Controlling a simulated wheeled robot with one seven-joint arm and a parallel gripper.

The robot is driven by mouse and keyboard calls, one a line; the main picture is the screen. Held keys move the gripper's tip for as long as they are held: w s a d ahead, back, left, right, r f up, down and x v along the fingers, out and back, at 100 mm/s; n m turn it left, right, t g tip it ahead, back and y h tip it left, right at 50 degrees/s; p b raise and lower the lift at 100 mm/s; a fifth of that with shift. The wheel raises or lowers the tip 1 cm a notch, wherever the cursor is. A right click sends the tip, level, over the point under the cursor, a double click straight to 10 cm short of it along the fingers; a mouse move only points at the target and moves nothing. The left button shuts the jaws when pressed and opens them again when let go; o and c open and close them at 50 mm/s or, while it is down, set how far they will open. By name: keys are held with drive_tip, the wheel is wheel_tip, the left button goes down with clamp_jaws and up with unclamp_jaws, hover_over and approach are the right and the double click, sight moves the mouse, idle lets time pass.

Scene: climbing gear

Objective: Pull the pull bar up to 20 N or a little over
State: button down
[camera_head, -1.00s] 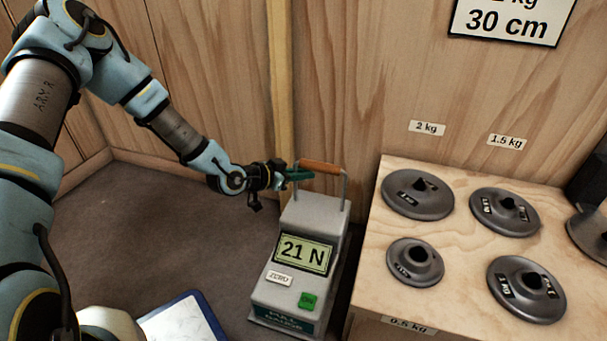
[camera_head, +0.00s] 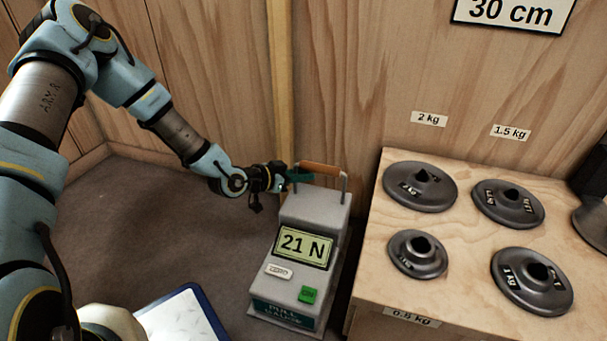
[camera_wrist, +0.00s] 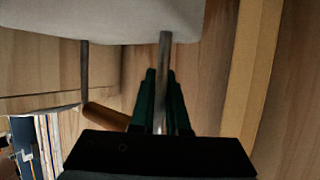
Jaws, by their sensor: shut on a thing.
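The pull gauge (camera_head: 312,209) is a grey box on the floor, and its display (camera_head: 304,247) reads 21 N. Its pull bar (camera_head: 321,168) has a brown grip between two metal rods and stands above the top of the box. My gripper (camera_head: 298,176) is at the left end of the bar, with its green fingers shut on it. In the wrist view the fingers (camera_wrist: 160,105) close around one metal rod (camera_wrist: 165,65), beside the brown grip (camera_wrist: 104,115). The exact contact is dark there.
A wooden stand (camera_head: 371,290) with several dark weight discs is close to the right of the gauge. A wooden wall is behind it. A blue-edged white board (camera_head: 180,318) lies at the lower left. Grey floor is clear left of the gauge.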

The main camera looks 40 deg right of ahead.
drive_tip(key=shift+f, duration=0.35)
drive_tip(key=c, duration=0.8)
unclamp_jaws()
drive_tip(key=shift+c, duration=0.2)
drive_tip(key=shift+f, duration=0.1)
